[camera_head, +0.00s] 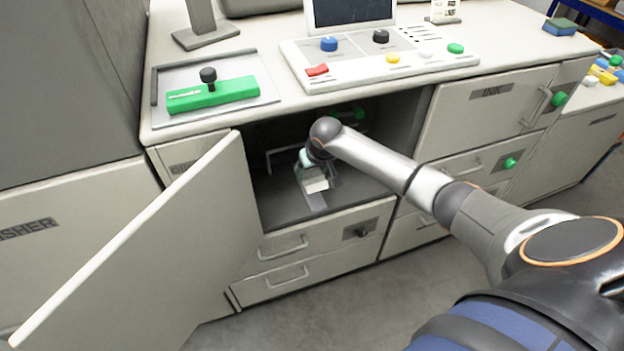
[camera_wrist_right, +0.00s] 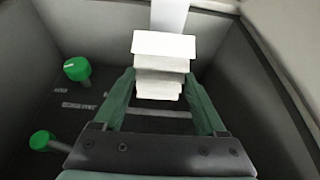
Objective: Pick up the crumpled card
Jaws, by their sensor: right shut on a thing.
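The crumpled card (camera_head: 316,186) is a white, folded, stepped piece inside the open compartment of the machine's cabinet. My right gripper (camera_head: 315,176) reaches into this compartment from above and is shut on the card. In the right wrist view the card (camera_wrist_right: 164,48) sits between the two green fingers (camera_wrist_right: 160,88), with its folds stacked toward the camera. A flat pale strip (camera_wrist_right: 169,14) shows just beyond the card; it also shows in the head view (camera_head: 316,201) below the card. I cannot tell whether they are joined. My left gripper is not in view.
The open cabinet door (camera_head: 170,245) swings out at the left. The compartment's dark walls are close around my right gripper. Two green knobs, an upper one (camera_wrist_right: 76,68) and a lower one (camera_wrist_right: 42,140), stick out inside it. The control panel (camera_head: 380,62) is above.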

